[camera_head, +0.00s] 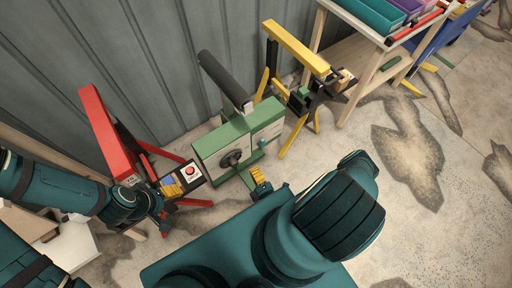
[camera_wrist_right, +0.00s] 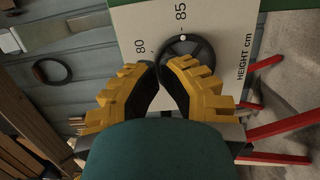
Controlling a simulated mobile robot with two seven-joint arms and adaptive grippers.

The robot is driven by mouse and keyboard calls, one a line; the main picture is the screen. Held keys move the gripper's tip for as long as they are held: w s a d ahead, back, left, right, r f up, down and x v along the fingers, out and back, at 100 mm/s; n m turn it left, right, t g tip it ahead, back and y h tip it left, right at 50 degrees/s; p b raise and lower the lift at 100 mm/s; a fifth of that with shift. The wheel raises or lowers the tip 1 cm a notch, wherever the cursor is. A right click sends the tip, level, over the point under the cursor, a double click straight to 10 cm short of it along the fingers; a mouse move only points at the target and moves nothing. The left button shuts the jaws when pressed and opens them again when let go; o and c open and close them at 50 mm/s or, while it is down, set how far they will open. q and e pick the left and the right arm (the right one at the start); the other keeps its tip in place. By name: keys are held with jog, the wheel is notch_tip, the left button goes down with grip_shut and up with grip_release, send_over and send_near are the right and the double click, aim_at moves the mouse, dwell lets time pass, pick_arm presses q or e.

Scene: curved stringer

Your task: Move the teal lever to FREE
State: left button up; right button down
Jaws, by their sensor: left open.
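A small teal part (camera_head: 263,143), which looks like the teal lever, sits on the right-hand face of the green and cream box (camera_head: 211,145). I cannot read a FREE mark or tell its setting. A black handwheel (camera_head: 231,158) is on the box's front; it also shows in the right wrist view (camera_wrist_right: 186,50). My right gripper (camera_head: 258,176) is in front of the box, below the lever. In the right wrist view its fingertips (camera_wrist_right: 159,72) are close together over the wheel's lower left edge; contact is unclear. My left gripper (camera_head: 172,187) is open beside a red-button panel.
The panel with a red button (camera_head: 190,171) is beside a red trestle (camera_head: 108,138). A yellow trestle (camera_head: 296,46) stands behind the box at right. A dark roller (camera_head: 224,77) rises behind the box. A bench with bins (camera_head: 370,14) stands at upper right. Floor at right is clear.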

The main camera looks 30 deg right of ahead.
aim_at(254, 140)
jog(key=shift+s+d+f+m+h, duration=0.3)
jog(key=shift+d+m+h, duration=0.25)
jog(key=shift+h, duration=0.25)
jog(key=shift+w, duration=0.1)
jog(key=w, duration=0.3)
jog(key=w+d, duration=0.1)
jog(key=w, duration=0.2)
jog(key=w+b, duration=0.1)
jog(key=w, duration=0.2)
jog(key=shift+w+d, duration=0.2)
jog(key=shift+d, duration=0.05)
jog(key=shift+w+d, duration=0.25)
jog(key=shift+d, duration=1.8)
